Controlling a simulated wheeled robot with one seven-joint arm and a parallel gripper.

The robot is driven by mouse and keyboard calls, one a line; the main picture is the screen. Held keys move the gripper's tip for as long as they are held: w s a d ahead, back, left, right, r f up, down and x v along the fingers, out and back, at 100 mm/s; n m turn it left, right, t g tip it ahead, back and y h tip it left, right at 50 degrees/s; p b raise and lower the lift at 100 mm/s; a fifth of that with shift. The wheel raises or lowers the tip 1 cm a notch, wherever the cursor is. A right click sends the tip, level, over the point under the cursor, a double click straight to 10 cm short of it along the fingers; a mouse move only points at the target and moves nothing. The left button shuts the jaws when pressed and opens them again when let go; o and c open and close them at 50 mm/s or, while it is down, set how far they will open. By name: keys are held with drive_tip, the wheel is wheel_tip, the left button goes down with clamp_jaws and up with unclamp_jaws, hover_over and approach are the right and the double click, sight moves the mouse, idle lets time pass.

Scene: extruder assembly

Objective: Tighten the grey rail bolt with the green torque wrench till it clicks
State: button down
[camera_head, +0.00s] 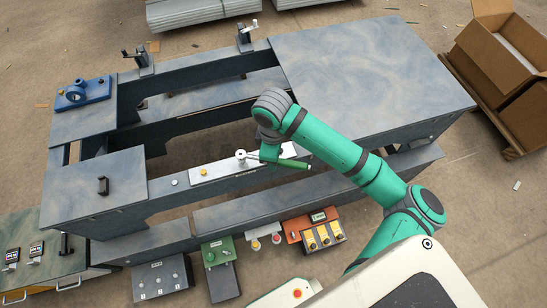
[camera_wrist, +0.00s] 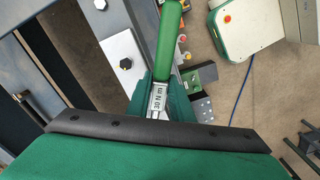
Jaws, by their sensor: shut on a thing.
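My gripper (camera_head: 268,152) is shut on the green torque wrench (camera_head: 296,163), near the middle of its length. In the wrist view the wrench's green handle (camera_wrist: 170,42) runs away from my fingers (camera_wrist: 157,92), with a "30 N m" label between them. A yellow bolt (camera_head: 203,172) shows on the plate, left of the head.
A blue-grey machine frame (camera_head: 375,65) surrounds the plate, with raised beams and an open gap behind. A small round grey part (camera_head: 174,182) sits left of the plate. Control boxes (camera_head: 320,235) stand in front. Cardboard boxes (camera_head: 500,60) are at the far right.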

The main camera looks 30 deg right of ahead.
drive_tip(key=shift+f, duration=0.1)
drive_tip(key=shift+a+f, duration=0.1)
drive_tip(key=shift+f, duration=0.15)
drive_tip(key=shift+s+r, duration=0.1)
drive_tip(key=shift+r, duration=0.35)
drive_tip(key=shift+r, duration=0.3)
idle(0.5)
